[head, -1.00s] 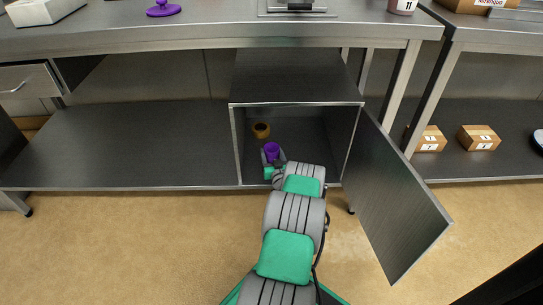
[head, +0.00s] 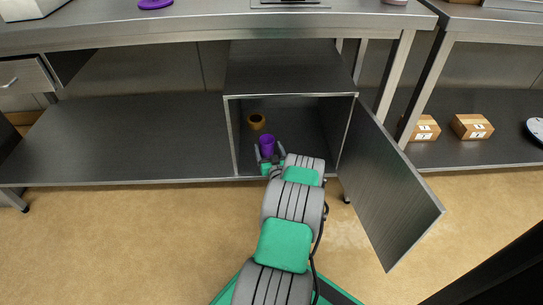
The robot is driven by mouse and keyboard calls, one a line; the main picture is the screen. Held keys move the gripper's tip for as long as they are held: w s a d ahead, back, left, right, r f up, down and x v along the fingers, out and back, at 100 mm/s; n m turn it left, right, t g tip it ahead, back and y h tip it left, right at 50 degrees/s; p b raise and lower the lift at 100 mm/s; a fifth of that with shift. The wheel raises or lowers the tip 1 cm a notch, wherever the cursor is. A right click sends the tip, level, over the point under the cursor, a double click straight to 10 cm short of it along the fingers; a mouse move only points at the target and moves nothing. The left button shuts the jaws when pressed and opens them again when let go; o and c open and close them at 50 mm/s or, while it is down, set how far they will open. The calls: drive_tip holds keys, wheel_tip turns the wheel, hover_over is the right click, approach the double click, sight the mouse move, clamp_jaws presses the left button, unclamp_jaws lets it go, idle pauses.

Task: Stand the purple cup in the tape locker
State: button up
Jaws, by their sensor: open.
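The purple cup (head: 267,145) stands upright inside the open locker (head: 229,135), near its front. My gripper (head: 269,155) reaches in through the locker's front opening. Its fingers are spread open, one on each side of the cup's lower part; whether they touch it is too small to tell. The locker's door (head: 392,190) is swung wide open to the right. The cup's base is partly hidden by my gripper.
A brown cup-like pot (head: 257,121) stands farther back in the locker, behind the purple cup. Boxes (head: 471,127) sit on the right shelf. The left lower shelf (head: 130,145) is bare. A purple item (head: 155,3) lies on the worktop.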

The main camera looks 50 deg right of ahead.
drive_tip(key=p+v, duration=0.2)
drive_tip(key=v, duration=0.7)
drive_tip(key=shift+r, duration=0.15)
drive_tip(key=shift+s+a, duration=0.2)
drive_tip(key=shift+a, duration=0.05)
